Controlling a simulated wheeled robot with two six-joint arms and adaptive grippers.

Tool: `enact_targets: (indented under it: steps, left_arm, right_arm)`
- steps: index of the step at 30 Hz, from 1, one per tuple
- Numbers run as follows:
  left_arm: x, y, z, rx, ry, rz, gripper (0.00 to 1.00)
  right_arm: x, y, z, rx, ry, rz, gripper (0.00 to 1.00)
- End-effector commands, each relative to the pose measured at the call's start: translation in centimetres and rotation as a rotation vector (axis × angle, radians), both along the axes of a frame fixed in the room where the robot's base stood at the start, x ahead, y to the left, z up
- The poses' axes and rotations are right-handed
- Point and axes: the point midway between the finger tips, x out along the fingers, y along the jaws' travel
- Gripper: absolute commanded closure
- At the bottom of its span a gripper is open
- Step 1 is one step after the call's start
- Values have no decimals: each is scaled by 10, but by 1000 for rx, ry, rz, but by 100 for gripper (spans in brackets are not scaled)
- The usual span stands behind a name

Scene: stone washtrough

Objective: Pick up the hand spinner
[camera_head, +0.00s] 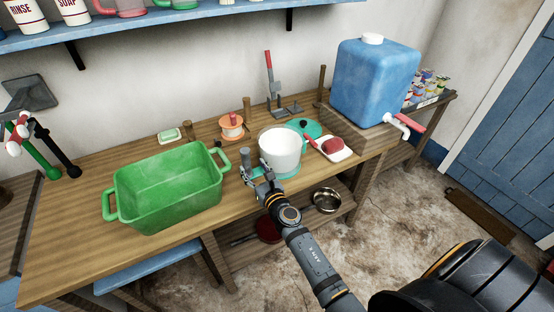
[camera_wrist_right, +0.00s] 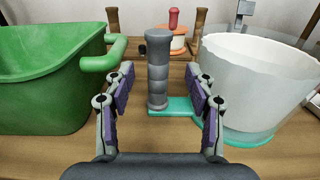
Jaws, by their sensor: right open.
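The hand spinner seems to be the white tub (camera_head: 281,147) on a teal base (camera_head: 286,174), with an upright grey ribbed handle beside it. In the right wrist view the handle (camera_wrist_right: 157,72) stands on a teal foot reaching out from under the tub (camera_wrist_right: 255,80). My right gripper (camera_head: 257,168) is open at the tub's left front side. In the wrist view its fingers (camera_wrist_right: 158,88) flank the handle with gaps on both sides; the handle looks a little beyond them. My left gripper is not in view.
A green basin (camera_head: 165,195) stands left of the gripper, its handle close to the left finger. Behind are an orange reel (camera_head: 232,126), a teal lid (camera_head: 310,128), and a white dish (camera_head: 333,148). A blue water container (camera_head: 373,85) stands right. The bench's left front (camera_head: 60,260) is clear.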

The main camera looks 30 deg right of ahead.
Motion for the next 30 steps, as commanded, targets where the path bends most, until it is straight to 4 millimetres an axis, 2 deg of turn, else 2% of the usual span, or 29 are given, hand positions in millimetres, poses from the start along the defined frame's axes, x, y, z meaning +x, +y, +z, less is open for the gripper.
enact_targets:
  steps: [4, 9, 12, 20, 30]
  left_arm:
    - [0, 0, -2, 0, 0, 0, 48]
    - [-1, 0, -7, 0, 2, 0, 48]
    - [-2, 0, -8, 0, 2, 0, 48]
    - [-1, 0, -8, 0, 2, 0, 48]
    - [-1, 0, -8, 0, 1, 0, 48]
  right_arm:
    - [8, 1, -2, 1, 0, -1, 44]
    - [38, 5, -4, 3, 0, -1, 44]
    - [49, 5, -4, 3, 0, -1, 44]
    - [51, 5, -4, 2, 2, -1, 46]
    - [51, 5, -4, 2, 2, -1, 92]
